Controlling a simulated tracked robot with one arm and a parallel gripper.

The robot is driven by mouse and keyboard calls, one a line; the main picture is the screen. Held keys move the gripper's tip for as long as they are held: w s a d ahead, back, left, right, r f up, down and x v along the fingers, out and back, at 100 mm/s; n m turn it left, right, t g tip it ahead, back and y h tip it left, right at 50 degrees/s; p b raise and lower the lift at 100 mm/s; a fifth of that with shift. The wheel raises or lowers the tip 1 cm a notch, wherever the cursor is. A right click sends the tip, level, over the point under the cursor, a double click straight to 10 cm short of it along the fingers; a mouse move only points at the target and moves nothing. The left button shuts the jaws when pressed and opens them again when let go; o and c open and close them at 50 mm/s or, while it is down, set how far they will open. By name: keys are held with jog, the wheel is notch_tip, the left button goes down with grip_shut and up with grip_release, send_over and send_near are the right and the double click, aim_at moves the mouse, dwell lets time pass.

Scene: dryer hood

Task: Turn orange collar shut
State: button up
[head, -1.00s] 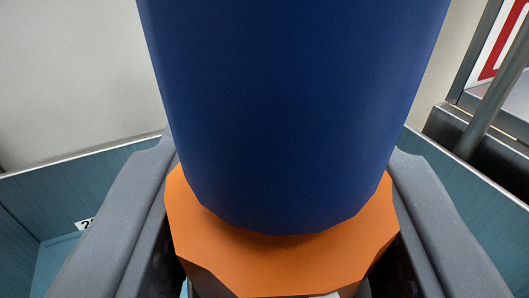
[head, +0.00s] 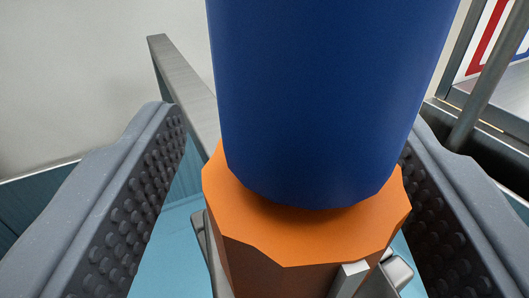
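The orange collar (head: 300,235) is a faceted ring around the foot of a dark blue cylinder (head: 325,95), which rises out of the top of the head view. A light grey tab (head: 349,278) shows at the collar's lower front edge. My gripper (head: 293,125) is open, with one grey studded finger on each side of the collar. The collar's lower part is cut off by the frame.
A grey metal bar (head: 185,85) stands behind at the left. Grey metal pieces (head: 397,270) show below the collar. A teal surface (head: 165,250) lies beneath. At the right are a grey post (head: 490,90) and a panel with a red border (head: 487,40).

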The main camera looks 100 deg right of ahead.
jog(key=w+a+b, duration=0.1)
jog(key=a, duration=1.2)
jog(key=shift+w+a+b, duration=0.35)
jog(key=shift+b, duration=0.05)
jog(key=shift+f, duration=0.1)
